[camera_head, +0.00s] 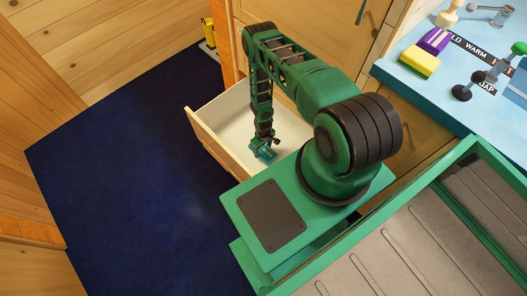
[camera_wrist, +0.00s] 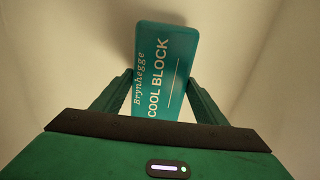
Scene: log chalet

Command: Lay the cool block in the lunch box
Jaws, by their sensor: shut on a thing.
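The cool block (camera_wrist: 164,65) is a flat teal block with white lettering, seen in the wrist view between my two fingers. My gripper (camera_wrist: 160,98) is shut on it, with a finger against each side. In the head view my gripper (camera_head: 264,153) points down inside an open, pale-lined wooden drawer (camera_head: 211,143). The cool block there is a small teal patch at the fingertips, hard to tell from the green fingers. I cannot tell whether the block touches the drawer floor. I see no lunch box in either view.
A light blue counter (camera_head: 433,23) at the upper right bears a yellow and green sponge (camera_head: 419,63), a purple item (camera_head: 434,40) and taps. A yellow object (camera_head: 209,33) stands by the far wall. The dark blue floor (camera_head: 130,160) at left is clear.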

